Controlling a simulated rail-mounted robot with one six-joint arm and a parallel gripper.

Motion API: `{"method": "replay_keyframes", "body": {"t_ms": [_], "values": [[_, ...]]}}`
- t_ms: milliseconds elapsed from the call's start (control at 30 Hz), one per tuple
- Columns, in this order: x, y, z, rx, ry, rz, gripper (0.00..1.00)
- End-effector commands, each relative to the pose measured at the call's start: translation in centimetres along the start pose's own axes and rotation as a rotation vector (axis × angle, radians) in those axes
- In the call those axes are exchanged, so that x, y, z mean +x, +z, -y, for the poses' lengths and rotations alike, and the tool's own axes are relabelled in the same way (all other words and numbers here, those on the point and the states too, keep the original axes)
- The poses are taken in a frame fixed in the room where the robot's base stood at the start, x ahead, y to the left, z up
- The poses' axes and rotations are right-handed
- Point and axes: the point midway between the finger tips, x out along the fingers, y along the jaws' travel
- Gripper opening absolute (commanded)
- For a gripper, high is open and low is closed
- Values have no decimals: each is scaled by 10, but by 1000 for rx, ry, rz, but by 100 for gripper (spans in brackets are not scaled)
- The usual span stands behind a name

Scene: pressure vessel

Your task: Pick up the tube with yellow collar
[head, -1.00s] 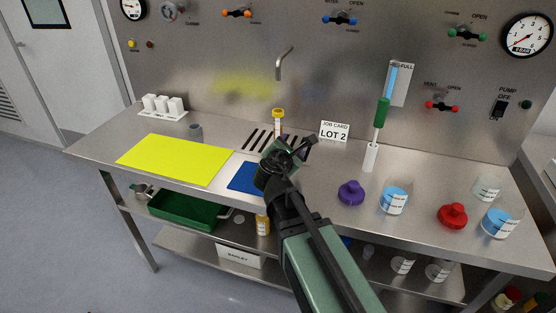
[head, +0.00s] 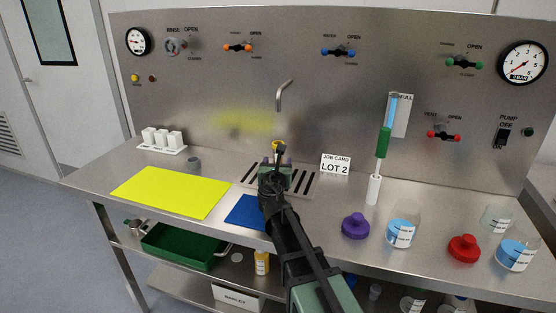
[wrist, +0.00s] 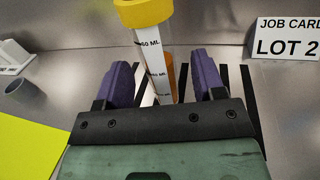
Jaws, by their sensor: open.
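The tube with the yellow collar (wrist: 155,55) stands upright in the wrist view, on the slotted drain area below the spout. Its body is clear with black volume marks, and something orange shows low down behind it. My gripper (wrist: 165,80) is open, with a purple finger on each side of the tube and a gap to each. In the head view only the yellow collar (head: 279,145) shows above my gripper (head: 277,162); the rest of the tube is hidden.
A yellow mat (head: 172,190) and a blue mat (head: 246,211) lie to the left. A purple flanged piece (head: 355,226), beakers (head: 401,233) and a red piece (head: 463,248) stand further right.

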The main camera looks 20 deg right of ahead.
Motion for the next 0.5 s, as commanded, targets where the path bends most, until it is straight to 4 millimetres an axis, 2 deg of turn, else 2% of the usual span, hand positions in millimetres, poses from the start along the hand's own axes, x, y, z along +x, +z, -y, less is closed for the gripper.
{"method": "replay_keyframes", "body": {"t_ms": [33, 100, 333, 500], "values": [[14, 0, -1, 0, -1, 0, 63], [23, 0, -1, 0, 0, 0, 63], [24, 0, 0, 1, 0, 0, 61], [24, 0, 0, 1, 0, 0, 35]]}}
